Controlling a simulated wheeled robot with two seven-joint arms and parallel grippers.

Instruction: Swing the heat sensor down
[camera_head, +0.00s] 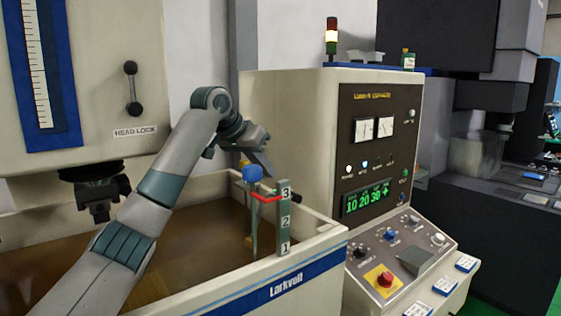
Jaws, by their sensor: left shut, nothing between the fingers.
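My left arm comes in from the left over the tank, and its gripper (266,168) is shut and empty. Its fingertips are just above and to the right of a blue ball knob (252,174); I cannot tell if they touch. The knob tops an upright rod beside a green scale plate (284,222) marked 3, 2, 1, with a red pointer (267,198) near the 3. I cannot make out for certain which part is the heat sensor. My right gripper is not in view.
The tank wall (320,236) with its blue Larkvolt stripe runs along the front. A machine head (83,178) hangs over the tank at left. The control cabinet (290,120) stands close to the right, with a sloping panel and red stop button (385,279).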

